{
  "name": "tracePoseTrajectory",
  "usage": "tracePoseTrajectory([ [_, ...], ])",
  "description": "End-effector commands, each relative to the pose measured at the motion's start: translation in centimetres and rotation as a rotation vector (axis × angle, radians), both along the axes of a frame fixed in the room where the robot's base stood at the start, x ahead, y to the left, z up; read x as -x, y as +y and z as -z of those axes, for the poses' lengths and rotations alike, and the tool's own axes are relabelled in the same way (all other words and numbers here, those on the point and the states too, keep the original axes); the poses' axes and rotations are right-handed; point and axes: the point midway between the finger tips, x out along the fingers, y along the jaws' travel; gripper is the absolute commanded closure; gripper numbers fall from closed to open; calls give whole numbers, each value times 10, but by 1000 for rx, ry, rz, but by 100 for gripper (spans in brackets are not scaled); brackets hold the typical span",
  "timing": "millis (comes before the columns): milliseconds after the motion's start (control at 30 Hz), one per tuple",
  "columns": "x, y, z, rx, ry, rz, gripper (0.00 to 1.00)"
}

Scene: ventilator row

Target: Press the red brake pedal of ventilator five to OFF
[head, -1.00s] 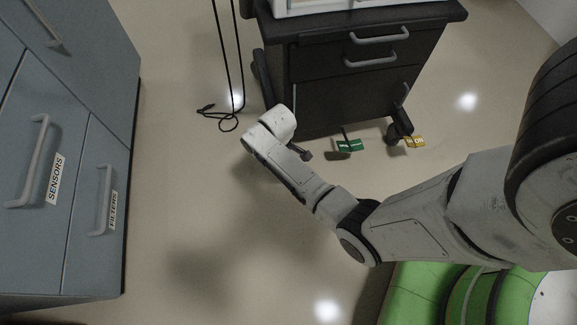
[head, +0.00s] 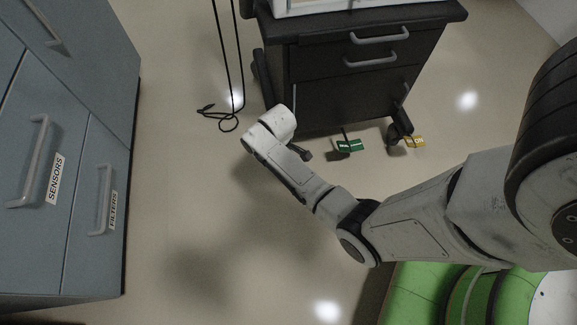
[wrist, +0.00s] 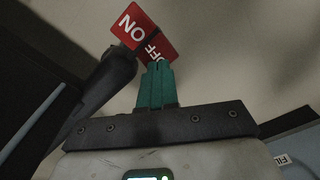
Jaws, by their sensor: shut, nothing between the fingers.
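The red brake pedal (wrist: 134,26) shows at the top of the wrist view, with white ON on its left half and OFF on its right half (wrist: 160,48). It sits beside a dark caster arm (wrist: 97,88). My gripper (wrist: 157,68) has teal fingers, shut and empty. Its fingertips overlap the lower edge of the OFF half in the picture, hiding part of it. I cannot tell whether they touch it. In the head view, my arm hides the red pedal and my fingers, low beside the dark ventilator cart (head: 345,100).
A green pedal (head: 351,146) and a yellow pedal (head: 414,141) lie low along the cart's near side. A black cable (head: 228,122) lies on the floor left of the cart. A blue-grey cabinet (head: 85,150) labelled SENSORS and FILTERS stands at left.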

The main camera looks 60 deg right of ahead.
Motion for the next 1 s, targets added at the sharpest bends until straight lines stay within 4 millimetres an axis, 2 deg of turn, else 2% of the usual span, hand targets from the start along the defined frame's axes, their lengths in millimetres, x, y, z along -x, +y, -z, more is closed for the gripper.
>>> tracePoseTrajectory([
  [467,0,0,1,0,0,0,100],
  [1000,0,0,15,0,-1,0,100],
])
